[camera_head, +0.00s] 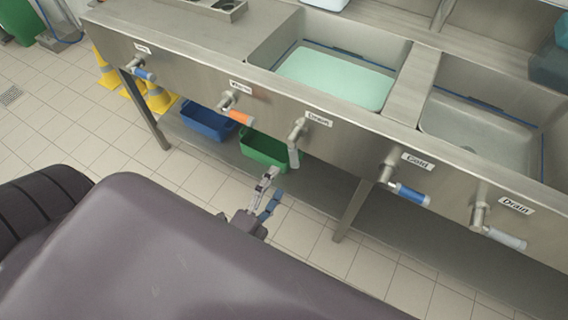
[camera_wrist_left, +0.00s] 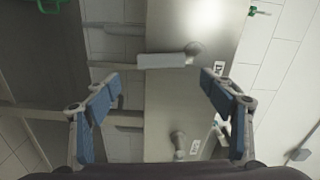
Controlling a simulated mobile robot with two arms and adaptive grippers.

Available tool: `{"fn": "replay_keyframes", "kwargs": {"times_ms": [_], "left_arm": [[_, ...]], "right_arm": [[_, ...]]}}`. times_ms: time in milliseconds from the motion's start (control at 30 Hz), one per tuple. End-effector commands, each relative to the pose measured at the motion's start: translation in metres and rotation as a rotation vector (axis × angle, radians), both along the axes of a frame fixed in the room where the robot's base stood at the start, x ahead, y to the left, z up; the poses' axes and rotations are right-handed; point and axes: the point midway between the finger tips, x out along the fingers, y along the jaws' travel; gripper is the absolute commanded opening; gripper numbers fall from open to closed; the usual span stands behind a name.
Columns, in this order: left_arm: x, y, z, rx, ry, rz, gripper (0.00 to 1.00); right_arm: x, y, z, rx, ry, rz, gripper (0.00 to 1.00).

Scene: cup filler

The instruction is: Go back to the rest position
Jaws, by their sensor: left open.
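My left gripper (camera_head: 268,190) shows low in the head view, in front of the sink unit and below the drain handle of the left basin. In the left wrist view its two blue-padded fingers (camera_wrist_left: 155,108) are spread apart with nothing between them. A grey-white drain handle (camera_wrist_left: 165,61) shows beyond the fingertips there, apart from them. In the head view the left basin's drain handle (camera_head: 294,155) hangs down. My right gripper is not seen in either view.
The steel sink unit (camera_head: 345,130) has a left basin with greenish water (camera_head: 335,78) and an empty-looking right basin (camera_head: 470,135). Blue (camera_head: 207,122) and green (camera_head: 264,149) bins sit on the lower shelf. Yellow cones (camera_head: 158,97) stand at the left. Tiled floor (camera_head: 150,155) lies open between me and the unit.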

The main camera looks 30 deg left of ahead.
Motion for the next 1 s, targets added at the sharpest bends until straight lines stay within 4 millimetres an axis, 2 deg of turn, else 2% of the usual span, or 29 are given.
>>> {"fn": "replay_keyframes", "kwargs": {"times_ms": [200, 667, 767, 867, 967, 1000], "left_arm": [[-0.013, 0.001, 0.001, 0.000, -0.001, 0.000, 0.75], [-0.013, 0.000, 0.000, 0.000, -0.001, 0.000, 0.75], [-0.013, -0.001, -0.006, -0.017, 0.015, 0.000, 0.75], [-0.015, -0.005, -0.035, -0.097, 0.089, 0.003, 0.75], [-0.025, -0.013, -0.092, -0.253, 0.240, 0.023, 0.75], [-0.033, -0.017, -0.120, -0.326, 0.318, 0.038, 0.75]], "right_arm": [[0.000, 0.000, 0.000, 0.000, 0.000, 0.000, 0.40], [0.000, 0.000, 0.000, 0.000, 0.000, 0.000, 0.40], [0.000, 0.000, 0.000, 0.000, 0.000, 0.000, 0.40], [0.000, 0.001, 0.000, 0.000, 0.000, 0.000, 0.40], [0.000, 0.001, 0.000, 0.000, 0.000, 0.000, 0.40], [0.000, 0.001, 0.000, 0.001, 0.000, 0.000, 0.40]]}}
